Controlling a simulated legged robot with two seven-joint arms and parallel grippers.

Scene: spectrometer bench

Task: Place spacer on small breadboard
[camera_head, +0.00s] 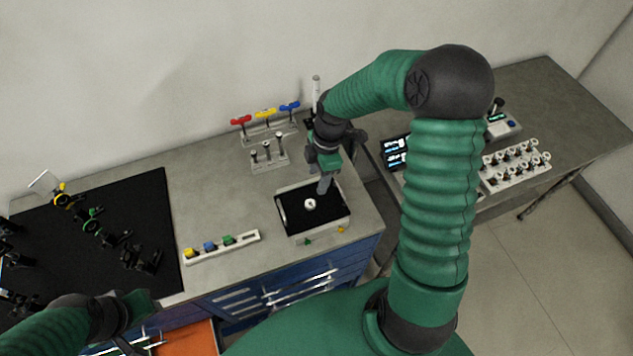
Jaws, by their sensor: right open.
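A small white ring-shaped piece (310,204), which looks like the spacer, lies on the black surface of a small light-rimmed tray or board (291,222) near the right end of the left bench. I cannot tell for sure whether this is the small breadboard. My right gripper (324,187) points down just above and behind the white piece. It is open, and the piece appears apart from it. My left gripper (132,344) is at the bottom left edge, partly cut off, and its jaws are unclear.
A large black breadboard (150,200) with optical mounts covers the bench's left. A strip with coloured knobs (243,244) and racks of red, yellow and blue-handled tools (266,128) stand nearby. A right-hand bench holds instruments and a rack of white-topped pieces (516,166). An orange drawer (190,340) shows below.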

